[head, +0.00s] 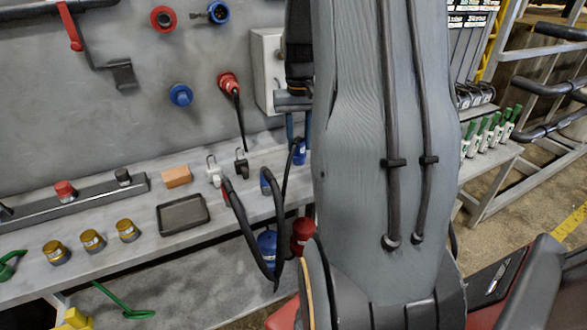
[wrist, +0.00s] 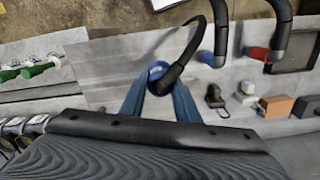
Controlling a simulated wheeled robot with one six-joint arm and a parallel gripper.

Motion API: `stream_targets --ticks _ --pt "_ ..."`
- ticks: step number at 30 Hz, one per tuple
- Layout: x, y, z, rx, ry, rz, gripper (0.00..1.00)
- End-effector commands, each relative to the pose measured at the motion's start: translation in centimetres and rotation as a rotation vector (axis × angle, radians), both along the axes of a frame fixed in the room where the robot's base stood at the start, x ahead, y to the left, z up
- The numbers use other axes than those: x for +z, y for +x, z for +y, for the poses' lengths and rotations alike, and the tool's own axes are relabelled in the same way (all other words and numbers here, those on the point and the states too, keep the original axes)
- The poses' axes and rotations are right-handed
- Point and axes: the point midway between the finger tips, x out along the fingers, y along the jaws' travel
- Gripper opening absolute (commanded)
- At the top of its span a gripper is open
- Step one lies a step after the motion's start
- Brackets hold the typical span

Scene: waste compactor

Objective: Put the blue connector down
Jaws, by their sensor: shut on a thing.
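The blue connector (head: 299,152) hangs between the fingers of my gripper (head: 298,138), over the bench to the right of the padlocks. In the wrist view the blue connector (wrist: 157,73) sits between the two blue fingertips of my gripper (wrist: 158,88), which are shut on it. A black cable (wrist: 188,48) runs from its top and curves up and away.
The grey bench (head: 140,212) holds a black tray (head: 183,222), an orange block (head: 176,176), padlocks (head: 241,164) and brass caps (head: 92,240). Thick black hoses (head: 243,232) arch over its front edge. A blue wall socket (head: 181,95) and a plugged red connector (head: 228,82) are behind.

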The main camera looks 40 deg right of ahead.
Motion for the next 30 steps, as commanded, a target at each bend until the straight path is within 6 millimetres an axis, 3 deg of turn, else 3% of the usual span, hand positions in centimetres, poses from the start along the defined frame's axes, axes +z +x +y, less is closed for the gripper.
stream_targets --ticks 3,16,26,27,30 --pt "-2.1 -0.1 0.1 0.0 0.002 0.004 0.05" --pt "-7.0 -0.1 0.1 0.0 0.002 0.003 0.05" --pt "-8.0 0.0 0.0 0.0 0.0 0.0 0.05" --pt "-8.0 0.0 0.0 0.0 0.0 0.001 0.35" --pt "-8.0 0.0 0.0 0.0 0.0 0.001 0.47"
